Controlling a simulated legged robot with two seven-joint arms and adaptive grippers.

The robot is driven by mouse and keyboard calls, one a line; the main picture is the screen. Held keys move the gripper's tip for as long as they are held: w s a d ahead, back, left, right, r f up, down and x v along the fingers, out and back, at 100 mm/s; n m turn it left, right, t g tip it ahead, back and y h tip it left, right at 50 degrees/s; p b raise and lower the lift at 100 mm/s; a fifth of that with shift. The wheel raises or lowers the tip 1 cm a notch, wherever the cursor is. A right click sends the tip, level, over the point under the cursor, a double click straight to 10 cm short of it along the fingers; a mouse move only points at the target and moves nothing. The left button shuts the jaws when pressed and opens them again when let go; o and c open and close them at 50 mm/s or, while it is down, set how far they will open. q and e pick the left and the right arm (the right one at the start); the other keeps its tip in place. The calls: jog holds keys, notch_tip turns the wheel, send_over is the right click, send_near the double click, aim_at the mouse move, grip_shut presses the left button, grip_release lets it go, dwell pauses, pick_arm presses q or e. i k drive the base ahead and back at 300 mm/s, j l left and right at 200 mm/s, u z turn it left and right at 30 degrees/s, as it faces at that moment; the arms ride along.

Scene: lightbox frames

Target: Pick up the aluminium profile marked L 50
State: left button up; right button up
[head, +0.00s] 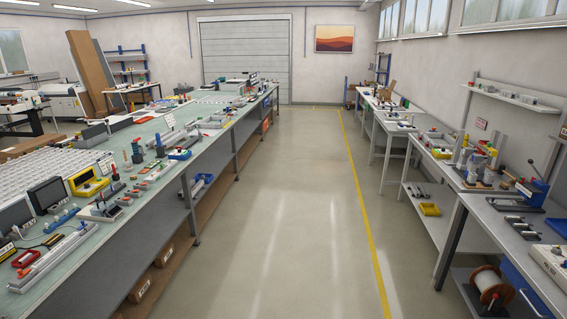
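A long pale grey bar (55,256), possibly an aluminium profile, lies near the front edge of the long left bench (130,222), at the lower left. Short grey or metallic pieces (525,228) lie on the near right bench. I cannot read L 50 on anything in view, so I cannot tell which piece is the marked profile. Neither of my grippers is in view.
An open floor aisle (285,200) runs between the benches, with a yellow line (368,215) along its right side. The left bench is crowded with tools and devices. A cable spool (490,287) sits below the right bench. A shutter door (245,50) closes the far end.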

aim_at(196, 188)
jog(key=i, duration=2.25)
jog(key=i+l+u, duration=0.2)
jog(key=i+u, duration=0.3)
jog(key=i, duration=0.2)
jog(key=i+l+u, duration=0.45)
jog(key=i, duration=0.25)
jog(key=i+l+u, duration=0.95)
jog(key=l, duration=0.7)
jog(key=i+l+u, duration=0.1)
jog(key=i+l, duration=0.25)
jog(key=l, duration=0.1)
